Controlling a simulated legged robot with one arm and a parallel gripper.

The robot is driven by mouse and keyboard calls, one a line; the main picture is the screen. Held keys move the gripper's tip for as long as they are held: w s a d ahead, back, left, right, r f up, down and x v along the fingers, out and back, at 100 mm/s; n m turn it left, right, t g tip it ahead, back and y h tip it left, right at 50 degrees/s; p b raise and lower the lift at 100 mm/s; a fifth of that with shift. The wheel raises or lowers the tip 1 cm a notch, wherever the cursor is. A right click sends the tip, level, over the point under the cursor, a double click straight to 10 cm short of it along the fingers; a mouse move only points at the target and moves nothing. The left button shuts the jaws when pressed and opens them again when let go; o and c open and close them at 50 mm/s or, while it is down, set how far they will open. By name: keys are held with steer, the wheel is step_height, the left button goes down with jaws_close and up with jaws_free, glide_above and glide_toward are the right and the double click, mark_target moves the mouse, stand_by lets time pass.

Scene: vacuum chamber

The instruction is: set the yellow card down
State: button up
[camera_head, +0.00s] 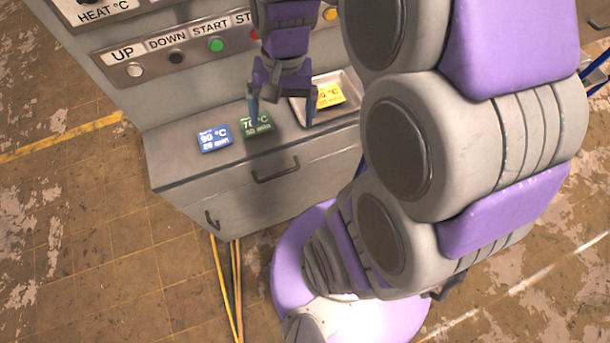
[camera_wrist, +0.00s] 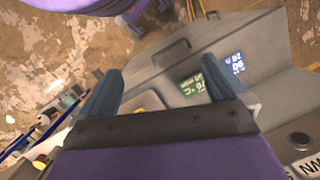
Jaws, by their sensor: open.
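The yellow card (camera_head: 329,96) lies in the shallow metal tray (camera_head: 347,79) on the console ledge in the head view. In the wrist view only a small yellow patch (camera_wrist: 141,110) of it shows behind my gripper's body. My gripper (camera_head: 283,108) points down over the ledge, at the tray's left side. Its blue-grey fingers are spread apart with nothing between them; in the wrist view my gripper (camera_wrist: 165,88) also shows open and empty. The right finger overlaps the tray and the card's left edge in the head view; I cannot tell whether it touches.
A green card (camera_head: 257,125) and a blue card (camera_head: 214,138) lie on the ledge (camera_head: 178,155) left of the tray. Buttons, among them a green one (camera_head: 216,45), sit on the panel behind. A drawer handle (camera_head: 275,170) sticks out below the ledge.

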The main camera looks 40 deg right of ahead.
steer(key=s+a+n+h, duration=0.1)
steer(key=s+a+n, duration=0.1)
steer(key=s, duration=0.5)
steer(key=s+a+n+h, duration=0.1)
steer(key=s+a+n, duration=0.1)
steer(key=s+n, duration=0.2)
steer(key=s, duration=0.3)
steer(key=shift+a+f+n, duration=0.25)
steer(key=shift+f+n, duration=0.05)
steer(key=shift+d, duration=0.1)
